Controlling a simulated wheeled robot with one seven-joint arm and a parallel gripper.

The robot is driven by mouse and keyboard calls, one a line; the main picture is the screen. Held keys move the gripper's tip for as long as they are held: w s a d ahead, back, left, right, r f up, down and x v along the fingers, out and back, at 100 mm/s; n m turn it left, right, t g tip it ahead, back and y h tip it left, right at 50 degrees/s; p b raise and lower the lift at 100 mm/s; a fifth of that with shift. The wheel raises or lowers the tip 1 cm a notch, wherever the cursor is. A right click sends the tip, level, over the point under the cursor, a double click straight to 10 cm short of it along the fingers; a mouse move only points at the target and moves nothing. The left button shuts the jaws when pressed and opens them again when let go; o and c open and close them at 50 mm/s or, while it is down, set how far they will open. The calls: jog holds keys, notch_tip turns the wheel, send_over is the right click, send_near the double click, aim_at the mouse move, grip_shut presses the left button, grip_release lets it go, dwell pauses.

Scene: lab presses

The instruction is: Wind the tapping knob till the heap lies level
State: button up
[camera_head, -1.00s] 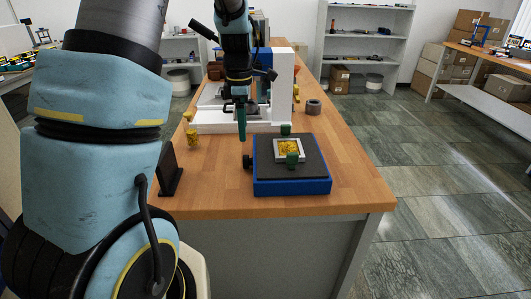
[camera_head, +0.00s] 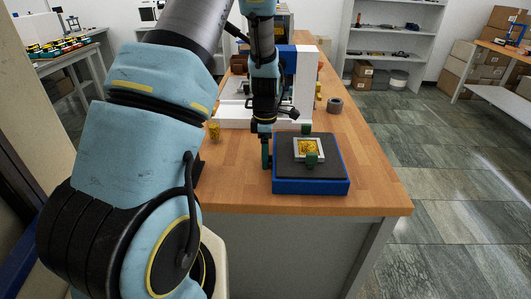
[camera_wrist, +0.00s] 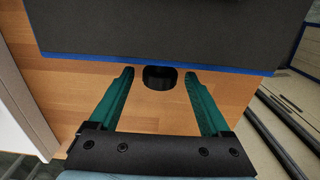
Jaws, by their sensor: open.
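The tapping knob (camera_wrist: 159,79) is a short black cylinder on the side of the blue-edged plate (camera_wrist: 150,57). In the head view the blue base with its dark top (camera_head: 310,186) stands near the front of the bench. A yellow heap (camera_head: 309,147) lies in a small pale square frame on it; how level it is cannot be told. My gripper (camera_wrist: 159,73) is open, its green fingers on either side of the knob with gaps showing, not closed on it. In the head view my gripper (camera_head: 266,152) is at the base's left side and hides the knob.
Green clamps (camera_head: 306,129) stand by the frame. A white machine (camera_head: 303,85) stands behind on the wooden bench (camera_head: 365,180). The bench right of the base is clear.

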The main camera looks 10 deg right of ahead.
grip_shut()
jog(key=shift+s+f+t+b, duration=0.1)
jog(key=shift+f+t+b, duration=0.15)
jog(key=shift+b, duration=0.35)
jog(key=shift+s+f+t+b, duration=0.15)
jog(key=shift+s+t+b, duration=0.05)
jog(key=shift+t+b, duration=0.9)
jog(key=shift+s+t+h+b, duration=0.1)
jog(key=shift+t+h+b, duration=0.4)
jog(key=shift+b, duration=0.65)
jog(key=shift+r+t+b, duration=0.25)
jog(key=shift+t+b, duration=0.1)
jog(key=shift+t, duration=0.2)
grip_release()
jog(key=shift+a, duration=0.1)
